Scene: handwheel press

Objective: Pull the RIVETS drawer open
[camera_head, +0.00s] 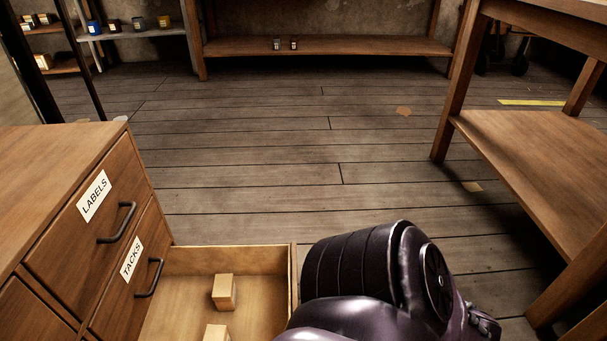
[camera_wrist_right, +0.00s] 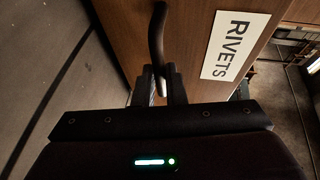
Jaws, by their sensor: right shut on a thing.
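The RIVETS drawer front (camera_wrist_right: 190,25) with its white label (camera_wrist_right: 234,46) fills the upper right wrist view. Its dark bar handle (camera_wrist_right: 157,35) runs down between the fingers of my right gripper (camera_wrist_right: 160,84), which is shut on it. In the head view a drawer (camera_head: 293,272) stands well out of the cabinet, below the TACKS drawer (camera_head: 127,275), beside my right arm; its label does not show there. Small wooden blocks (camera_head: 224,292) lie in it. My right gripper is out of the head view. My left gripper is not in view.
The LABELS drawer (camera_head: 85,225) and TACKS drawer are closed in the cabinet (camera_head: 45,160) at left. A wooden bench (camera_head: 540,140) stands at right. Shelves (camera_head: 330,46) stand at the back.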

